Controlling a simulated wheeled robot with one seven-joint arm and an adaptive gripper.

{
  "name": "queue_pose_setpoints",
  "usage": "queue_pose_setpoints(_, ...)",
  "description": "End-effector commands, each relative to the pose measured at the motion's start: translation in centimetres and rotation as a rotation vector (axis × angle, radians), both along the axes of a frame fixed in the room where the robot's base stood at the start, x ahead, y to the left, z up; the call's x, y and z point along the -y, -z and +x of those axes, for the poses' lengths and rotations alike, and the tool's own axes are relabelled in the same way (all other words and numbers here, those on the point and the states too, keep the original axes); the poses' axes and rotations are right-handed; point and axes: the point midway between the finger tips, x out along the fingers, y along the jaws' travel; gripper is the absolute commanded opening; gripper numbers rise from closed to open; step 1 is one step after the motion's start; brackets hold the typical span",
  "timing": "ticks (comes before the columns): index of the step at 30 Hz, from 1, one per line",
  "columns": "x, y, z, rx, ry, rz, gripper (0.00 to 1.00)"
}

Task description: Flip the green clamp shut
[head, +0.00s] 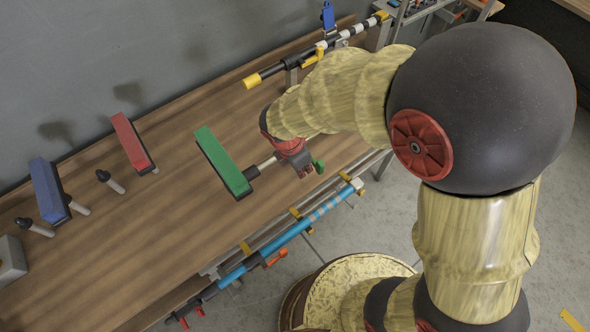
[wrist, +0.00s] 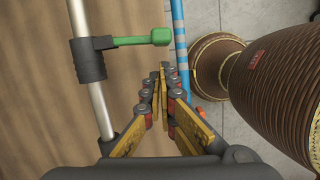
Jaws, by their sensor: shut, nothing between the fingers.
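The green clamp shows in the wrist view as a green lever (wrist: 145,38) on a black collar around a metal rod. The lever sticks out to the right, roughly square to the rod. In the head view its green end (head: 318,166) shows just right of my gripper (head: 303,172), while my gripper hides the collar. The rod runs left to a long green block (head: 222,162) over the table. My gripper (wrist: 162,72) is shut and empty. In the wrist view its fingertips appear just below the lever's end, with a visible gap between them.
A red block (head: 130,141) and a blue block (head: 48,190) stand left on the wooden table (head: 150,240). A blue pole (head: 290,232) runs along the table's front edge. A striped pole (head: 335,38) lies along the back. Floor is open beyond the front edge.

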Motion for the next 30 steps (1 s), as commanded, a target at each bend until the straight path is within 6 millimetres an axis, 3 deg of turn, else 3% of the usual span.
queue_pose_setpoints(6,1.26,0.01,0.66,-0.001,0.001,0.0,0.0)
queue_pose_setpoints(30,1.39,-0.11,0.63,-0.001,-0.069,0.0,0.0)
